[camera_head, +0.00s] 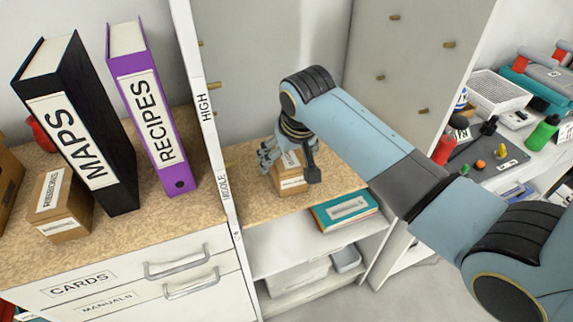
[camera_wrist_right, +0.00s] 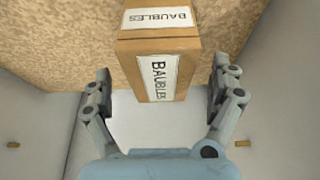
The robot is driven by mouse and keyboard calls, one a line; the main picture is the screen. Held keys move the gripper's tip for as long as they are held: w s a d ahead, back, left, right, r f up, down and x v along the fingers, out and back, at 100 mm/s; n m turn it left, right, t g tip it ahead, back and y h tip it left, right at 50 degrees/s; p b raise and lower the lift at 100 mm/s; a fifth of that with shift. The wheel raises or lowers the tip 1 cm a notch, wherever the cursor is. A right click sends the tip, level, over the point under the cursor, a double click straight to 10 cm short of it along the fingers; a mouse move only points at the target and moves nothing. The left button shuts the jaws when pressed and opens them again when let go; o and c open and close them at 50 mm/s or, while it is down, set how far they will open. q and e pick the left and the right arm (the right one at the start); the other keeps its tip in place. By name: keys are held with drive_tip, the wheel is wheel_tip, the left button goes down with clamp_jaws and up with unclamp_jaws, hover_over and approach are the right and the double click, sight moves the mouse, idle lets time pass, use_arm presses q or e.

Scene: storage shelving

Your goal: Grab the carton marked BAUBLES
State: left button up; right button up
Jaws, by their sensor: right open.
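The carton marked BAUBLES (camera_wrist_right: 188,77) is a small brown box with white labels on its top and front. In the head view the carton (camera_head: 291,183) is partly hidden behind my right gripper (camera_head: 288,168). My right gripper (camera_wrist_right: 160,85) is open, one finger to each side of the carton's near end, with gaps at both sides. My left gripper is not in view.
The shelf board (camera_head: 250,207) sits between white side walls. A teal book (camera_head: 345,209) lies on the shelf below. To the left stand a black MAPS binder (camera_head: 82,130), a purple RECIPES binder (camera_head: 150,110) and a RIBBONS carton (camera_head: 60,207). A cluttered desk (camera_head: 500,150) is at right.

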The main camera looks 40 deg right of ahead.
drive_tip(key=x, duration=0.4)
drive_tip(key=shift+w+d+f, duration=0.1)
drive_tip(key=shift+w+f, duration=0.05)
drive_tip(key=shift+f, duration=0.15)
drive_tip(key=shift+r, duration=0.1)
drive_tip(key=c, duration=1.5)
